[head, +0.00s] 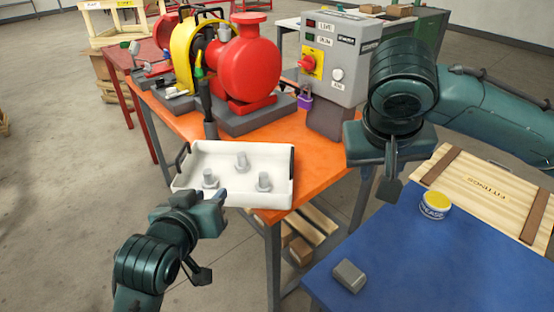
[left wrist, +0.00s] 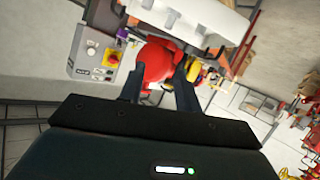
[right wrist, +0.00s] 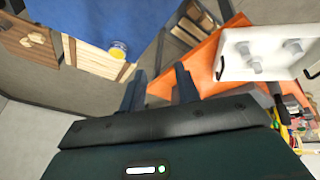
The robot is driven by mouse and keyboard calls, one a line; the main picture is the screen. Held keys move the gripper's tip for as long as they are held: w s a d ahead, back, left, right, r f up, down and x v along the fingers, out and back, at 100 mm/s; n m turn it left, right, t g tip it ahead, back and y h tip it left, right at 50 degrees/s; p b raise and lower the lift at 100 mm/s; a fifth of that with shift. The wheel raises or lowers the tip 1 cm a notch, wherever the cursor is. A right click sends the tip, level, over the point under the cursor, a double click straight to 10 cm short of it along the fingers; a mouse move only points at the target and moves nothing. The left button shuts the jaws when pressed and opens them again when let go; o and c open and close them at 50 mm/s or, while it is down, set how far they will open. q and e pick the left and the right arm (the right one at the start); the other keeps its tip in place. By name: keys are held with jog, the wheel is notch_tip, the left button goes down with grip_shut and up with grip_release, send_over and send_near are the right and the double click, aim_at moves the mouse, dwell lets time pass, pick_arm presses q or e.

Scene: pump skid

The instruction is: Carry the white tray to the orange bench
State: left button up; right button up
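The white tray (head: 216,158) has black handles at its left and right ends and holds 3 grey fittings. It appears at the near corner of the orange bench (head: 318,170), with its left part past the bench edge; full support underneath is hidden. It also shows in the right wrist view (right wrist: 236,66). My left gripper (head: 207,203) is just in front of the tray's near left side; its fingers are apart and empty in the left wrist view (left wrist: 158,92). My right gripper (head: 372,150) is right of the tray, clear of it; its fingers are apart and empty in the right wrist view (right wrist: 160,88).
A red pump (head: 250,65) and a grey control box (head: 335,55) stand on the orange bench behind the tray. Open floor lies left.

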jog(key=shift+v, duration=1.05)
